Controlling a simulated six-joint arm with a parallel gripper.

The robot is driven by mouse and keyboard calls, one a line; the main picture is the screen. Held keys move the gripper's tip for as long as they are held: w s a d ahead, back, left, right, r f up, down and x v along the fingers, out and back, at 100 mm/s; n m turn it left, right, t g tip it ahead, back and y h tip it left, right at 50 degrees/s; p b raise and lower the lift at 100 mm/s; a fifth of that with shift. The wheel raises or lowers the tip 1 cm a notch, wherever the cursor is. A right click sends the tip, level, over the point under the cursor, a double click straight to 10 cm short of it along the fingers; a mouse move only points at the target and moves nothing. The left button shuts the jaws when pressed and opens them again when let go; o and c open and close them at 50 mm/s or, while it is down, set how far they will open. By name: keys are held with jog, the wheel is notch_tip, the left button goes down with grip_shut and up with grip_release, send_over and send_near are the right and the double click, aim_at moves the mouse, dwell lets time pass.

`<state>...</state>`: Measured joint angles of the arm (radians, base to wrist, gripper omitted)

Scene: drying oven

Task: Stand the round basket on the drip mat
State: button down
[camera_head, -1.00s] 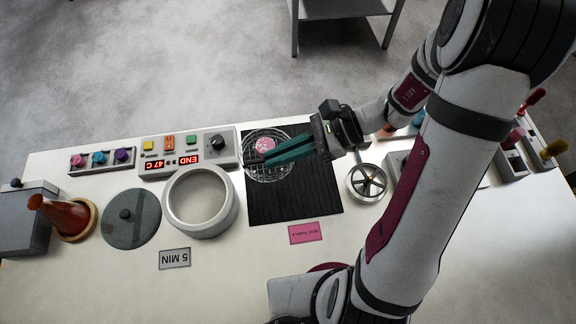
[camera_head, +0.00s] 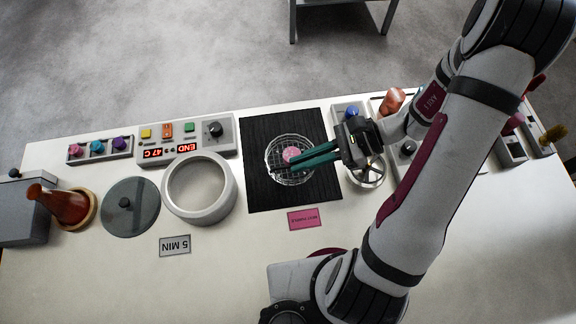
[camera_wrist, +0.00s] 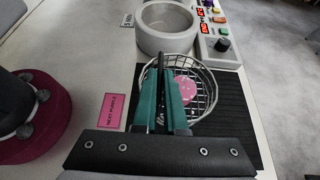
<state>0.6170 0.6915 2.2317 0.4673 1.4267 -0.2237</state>
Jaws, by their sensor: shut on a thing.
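The round wire basket (camera_head: 291,142) is over the black ribbed drip mat (camera_head: 262,197), near its middle; it also shows in the wrist view (camera_wrist: 208,92). A pink round thing (camera_head: 291,154) lies inside it. My gripper (camera_head: 274,164) reaches in from the right, its teal fingers close together across the basket. The basket looks about level. I cannot tell whether its bottom touches the mat.
A white open ring-shaped pot (camera_head: 200,214) stands just left of the mat. A control panel (camera_head: 185,155) with a display lies behind it. A pink card (camera_head: 304,220) lies in front of the mat.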

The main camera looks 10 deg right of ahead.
aim_at(288, 171)
jog(key=a+f, duration=0.1)
jog(key=w+a, duration=0.1)
jog(key=shift+a+f, duration=0.35)
jog(key=shift+a, duration=0.05)
jog(key=shift+a+f, duration=0.15)
jog(key=shift+f, duration=2)
jog(key=shift+f, duration=0.1)
jog(key=c, duration=1)
grip_release()
